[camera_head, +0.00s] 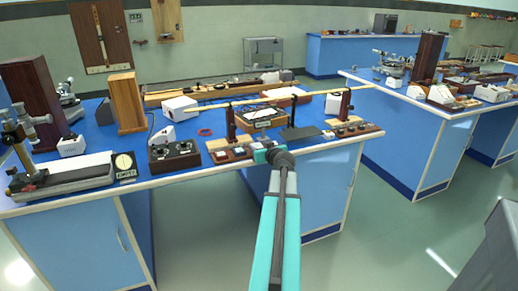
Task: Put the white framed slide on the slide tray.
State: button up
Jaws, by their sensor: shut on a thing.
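My gripper (262,153), at the end of my teal arm, is at the front edge of the near blue bench, beside a wooden tray (226,150). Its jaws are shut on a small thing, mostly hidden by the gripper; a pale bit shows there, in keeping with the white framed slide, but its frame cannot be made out. The wooden tray holds several small pale and dark pieces. Another wooden tray (357,131) with similar small pieces lies to the right. I cannot tell for certain which one is the slide tray.
A wood-sided device (262,119) and a dark flat plate (301,133) stand behind my gripper. A black box with knobs (174,155) is to the left. Open floor (400,240) lies at the right front.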

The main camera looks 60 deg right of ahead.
jog(key=shift+f+b, duration=0.35)
jog(key=shift+b, duration=0.15)
jog(key=o, duration=1.1)
jog(key=shift+s, duration=0.1)
jog(key=shift+d+r+p, duration=0.1)
jog(key=shift+r+p, duration=0.1)
jog(key=shift+p, duration=0.2)
